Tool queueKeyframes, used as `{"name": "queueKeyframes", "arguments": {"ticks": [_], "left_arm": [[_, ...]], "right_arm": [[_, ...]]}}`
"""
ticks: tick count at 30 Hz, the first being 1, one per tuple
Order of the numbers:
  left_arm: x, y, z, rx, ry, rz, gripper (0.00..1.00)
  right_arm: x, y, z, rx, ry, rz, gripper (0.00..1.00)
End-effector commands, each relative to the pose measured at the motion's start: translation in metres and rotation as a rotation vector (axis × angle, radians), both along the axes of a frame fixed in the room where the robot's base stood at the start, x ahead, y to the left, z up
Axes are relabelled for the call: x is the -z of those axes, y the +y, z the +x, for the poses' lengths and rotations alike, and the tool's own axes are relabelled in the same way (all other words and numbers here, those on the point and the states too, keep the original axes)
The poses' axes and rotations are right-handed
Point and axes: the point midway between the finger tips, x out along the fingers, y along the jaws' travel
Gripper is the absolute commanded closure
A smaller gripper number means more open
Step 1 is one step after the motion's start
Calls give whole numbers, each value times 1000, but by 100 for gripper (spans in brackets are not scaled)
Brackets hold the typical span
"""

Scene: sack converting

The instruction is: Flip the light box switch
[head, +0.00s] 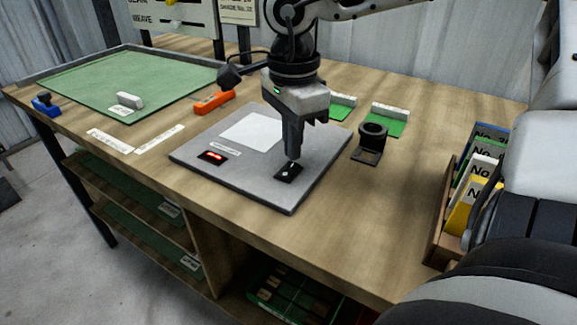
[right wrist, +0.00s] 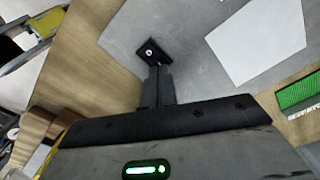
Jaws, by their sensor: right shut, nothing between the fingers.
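The light box (head: 253,156) is a flat grey panel on the wooden bench, with a white square window (head: 252,133). A small black switch (head: 289,171) with a light-coloured lever sits near its front right corner. A red lit part (head: 211,156) shows near its left corner. My right gripper (head: 293,158) is shut and empty, pointing down, its tips just above or at the switch; contact is unclear. In the right wrist view the fingertips (right wrist: 160,67) are beside the switch (right wrist: 152,51). My left gripper is not in view.
A black holder (head: 370,144) stands right of the light box. Green pieces (head: 388,121) lie behind. An orange block (head: 214,102) and a green mat (head: 150,80) are at the left. A rack of cards (head: 470,190) stands at the right.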

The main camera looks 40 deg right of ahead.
Motion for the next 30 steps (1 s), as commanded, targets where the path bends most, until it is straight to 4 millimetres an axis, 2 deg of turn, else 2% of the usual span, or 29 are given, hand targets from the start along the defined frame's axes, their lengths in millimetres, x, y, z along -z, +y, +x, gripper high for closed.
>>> {"name": "queueKeyframes", "arguments": {"ticks": [30], "left_arm": [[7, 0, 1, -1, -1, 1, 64]], "right_arm": [[7, 0, 0, 0, 0, 0, 100]]}}
